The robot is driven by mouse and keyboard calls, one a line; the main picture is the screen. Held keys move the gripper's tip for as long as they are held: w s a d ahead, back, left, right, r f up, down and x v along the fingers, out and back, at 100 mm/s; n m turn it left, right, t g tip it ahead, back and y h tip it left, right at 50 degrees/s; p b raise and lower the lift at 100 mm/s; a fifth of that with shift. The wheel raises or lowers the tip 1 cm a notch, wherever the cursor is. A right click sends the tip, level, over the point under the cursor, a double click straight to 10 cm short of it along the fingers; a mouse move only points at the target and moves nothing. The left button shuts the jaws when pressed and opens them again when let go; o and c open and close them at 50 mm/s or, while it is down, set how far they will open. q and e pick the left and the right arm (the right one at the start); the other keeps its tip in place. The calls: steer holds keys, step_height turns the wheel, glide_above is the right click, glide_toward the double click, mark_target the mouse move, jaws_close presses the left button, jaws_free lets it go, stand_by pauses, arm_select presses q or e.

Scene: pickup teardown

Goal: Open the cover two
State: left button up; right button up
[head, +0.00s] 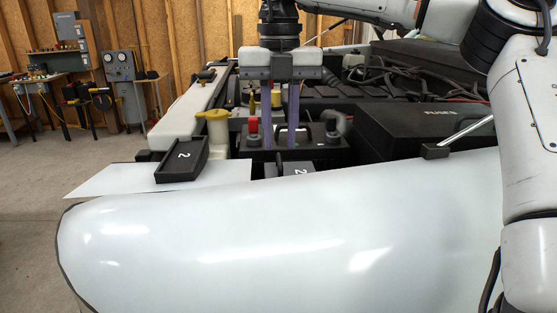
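A black cover marked "2" (183,160) lies tilted on a pale flat panel at the left of the engine bay. A second dark piece marked "2" (298,169) shows just behind the fender edge, mostly hidden by it. My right gripper (280,145) points down over the black battery (320,153). Its two purplish fingers stand apart, with battery parts visible between them. I see nothing clearly held. The fingertips are close to the battery top; whether they touch it I cannot tell. My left gripper is not in view.
The white fender (280,235) fills the front. A red terminal cap (253,125) and a yellowish reservoir cap (213,114) stand near the gripper. A black fuse box (420,128) and cables (410,80) lie to the right. A workbench (50,75) stands far left.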

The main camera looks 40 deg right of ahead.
mark_target(279, 159)
steer(key=shift+f+b, duration=0.85)
steer(key=shift+f, duration=0.65)
jaws_close()
